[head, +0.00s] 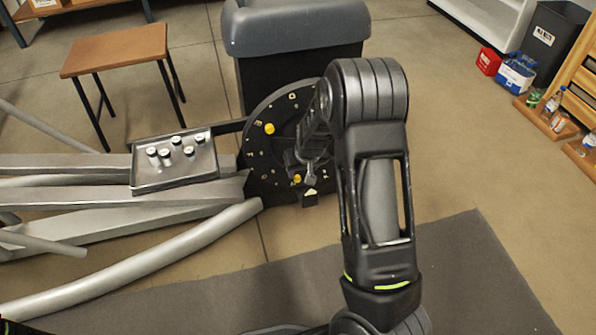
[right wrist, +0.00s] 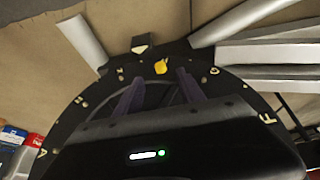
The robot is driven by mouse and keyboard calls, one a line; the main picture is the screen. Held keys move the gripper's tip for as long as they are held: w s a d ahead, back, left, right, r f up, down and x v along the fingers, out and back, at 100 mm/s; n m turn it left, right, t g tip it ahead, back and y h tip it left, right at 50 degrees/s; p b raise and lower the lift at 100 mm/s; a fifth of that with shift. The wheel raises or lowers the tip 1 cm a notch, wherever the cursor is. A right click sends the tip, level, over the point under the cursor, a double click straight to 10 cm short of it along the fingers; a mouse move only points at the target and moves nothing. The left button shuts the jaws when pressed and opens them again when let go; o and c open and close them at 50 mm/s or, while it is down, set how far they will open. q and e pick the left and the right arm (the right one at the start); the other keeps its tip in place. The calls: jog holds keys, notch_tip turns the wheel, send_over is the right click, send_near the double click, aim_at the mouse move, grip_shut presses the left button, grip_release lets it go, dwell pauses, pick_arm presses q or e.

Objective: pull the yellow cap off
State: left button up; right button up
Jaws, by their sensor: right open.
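A black round panel (head: 262,172) stands upright with small pale marks around its rim. Two yellow caps show on it in the head view: a lower one (head: 297,179) and an upper left one (head: 269,128). My right gripper (head: 302,168) is in front of the panel's lower part, close to the lower cap. In the right wrist view, a yellow cap (right wrist: 161,67) lies just beyond the tips of my open right gripper (right wrist: 160,79), roughly centred between them. Contact cannot be told. My right arm hides the panel's right part. My left gripper is not in view.
A grey tray (head: 175,184) with several small capped pieces sits left of the panel, above pale metal beams (head: 110,205). A grey-lidded bin (head: 296,30) stands behind. A brown stool (head: 115,50) is at back left.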

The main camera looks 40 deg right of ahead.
aim_at(298, 181)
jog(key=b+x, duration=0.3)
jog(key=x, duration=0.3)
jog(key=shift+w+f, duration=0.1)
jog(key=shift+f, duration=0.25)
jog(key=shift+w+d+f, duration=0.15)
jog(key=shift+w+f, duration=0.05)
jog(key=shift+f, duration=0.2)
jog(key=shift+c, duration=0.6)
grip_shut()
dwell(1.3)
